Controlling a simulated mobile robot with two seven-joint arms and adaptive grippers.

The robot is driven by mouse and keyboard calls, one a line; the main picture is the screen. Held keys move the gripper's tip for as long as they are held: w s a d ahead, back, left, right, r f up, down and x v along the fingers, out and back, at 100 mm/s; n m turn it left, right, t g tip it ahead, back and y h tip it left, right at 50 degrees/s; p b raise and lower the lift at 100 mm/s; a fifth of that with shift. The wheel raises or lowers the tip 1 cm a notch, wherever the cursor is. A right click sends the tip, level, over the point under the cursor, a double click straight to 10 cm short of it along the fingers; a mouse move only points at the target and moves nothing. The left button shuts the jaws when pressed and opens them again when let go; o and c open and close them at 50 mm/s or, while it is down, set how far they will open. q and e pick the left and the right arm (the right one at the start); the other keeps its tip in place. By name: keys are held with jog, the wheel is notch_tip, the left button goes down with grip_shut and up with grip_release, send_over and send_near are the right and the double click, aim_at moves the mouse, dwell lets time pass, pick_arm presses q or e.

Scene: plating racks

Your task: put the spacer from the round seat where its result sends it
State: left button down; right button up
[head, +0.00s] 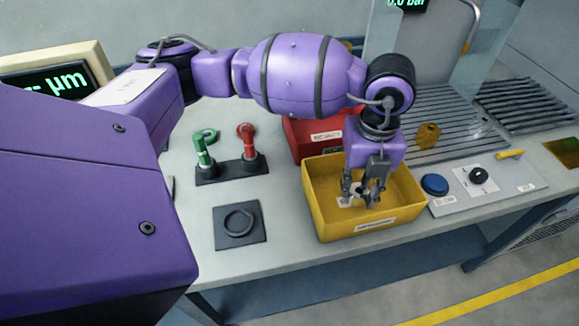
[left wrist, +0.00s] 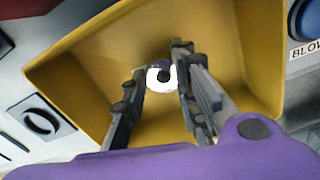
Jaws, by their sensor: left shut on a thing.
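My left gripper (head: 362,196) points down inside the yellow bin (head: 330,226), its fingertips below the rim level. It is shut on the spacer (left wrist: 160,77), a pale ring with a dark centre between the fingertips in the left wrist view. In the head view the fingers mostly hide it, and I cannot tell whether it touches the bin floor. The round seat (head: 239,222), a ring on a dark square plate, looks empty. It also shows in the left wrist view (left wrist: 40,122). My right gripper is out of view.
A red bin (head: 308,137) stands behind the yellow one. A dark stand with green (head: 202,153) and red (head: 248,140) parts is at left. A panel with a blue button (head: 434,184) and black knob (head: 478,175) is at right. A "µm" display (head: 58,82) is partly hidden.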

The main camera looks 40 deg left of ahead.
pick_arm(q)
jog(key=shift+f, duration=0.2)
jog(key=c, duration=1.4)
grip_release()
jog(key=shift+r, duration=0.65)
notch_tip(320, 180, up, 11)
jog(key=shift+d+r, duration=0.1)
jog(key=shift+r, duration=0.05)
